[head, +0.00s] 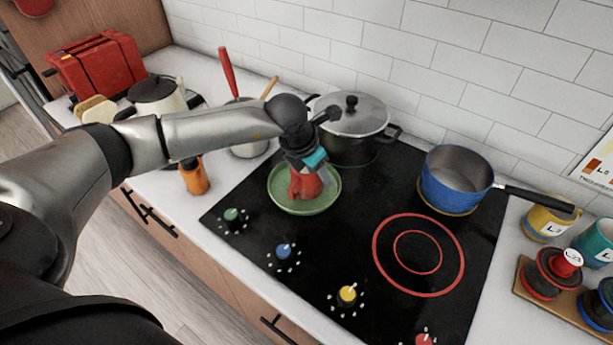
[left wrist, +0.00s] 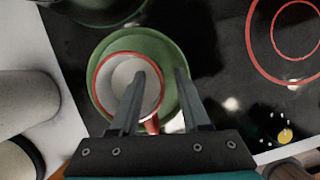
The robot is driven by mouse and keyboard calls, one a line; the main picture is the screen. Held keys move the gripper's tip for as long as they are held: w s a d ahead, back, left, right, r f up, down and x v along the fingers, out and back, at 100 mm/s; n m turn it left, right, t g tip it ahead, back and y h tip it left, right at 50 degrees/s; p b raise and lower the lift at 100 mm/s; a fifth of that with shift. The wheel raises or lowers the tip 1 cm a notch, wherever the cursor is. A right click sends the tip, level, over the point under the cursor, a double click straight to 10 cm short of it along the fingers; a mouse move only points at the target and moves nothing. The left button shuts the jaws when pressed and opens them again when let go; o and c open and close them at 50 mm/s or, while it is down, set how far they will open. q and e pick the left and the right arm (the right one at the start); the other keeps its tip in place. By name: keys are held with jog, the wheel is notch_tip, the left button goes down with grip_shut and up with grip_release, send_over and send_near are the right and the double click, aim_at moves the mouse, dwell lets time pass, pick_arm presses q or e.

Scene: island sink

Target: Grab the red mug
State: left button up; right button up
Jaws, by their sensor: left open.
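The red mug (head: 304,188) stands on a green plate (head: 283,203) on the black cooktop, partly hidden by my left gripper in the head view. The left wrist view looks down into its pale inside and red rim (left wrist: 97,74); the mug's red handle (left wrist: 152,125) shows low between the fingers. My left gripper (head: 312,174) is open, directly above the mug. In the left wrist view its fingers (left wrist: 161,75) lie either side of the mug's right rim, one over the opening, the other over the plate. Contact cannot be told. My right gripper is not in view.
A lidded steel pot (head: 352,125) stands close behind the plate, and a blue saucepan (head: 455,180) to the right. An orange shaker (head: 194,176) and a pale utensil crock (head: 248,150) are at left.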

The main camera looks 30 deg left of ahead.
pick_arm(q)
grip_shut()
jog(key=shift+r, duration=0.1)
dwell(1.2)
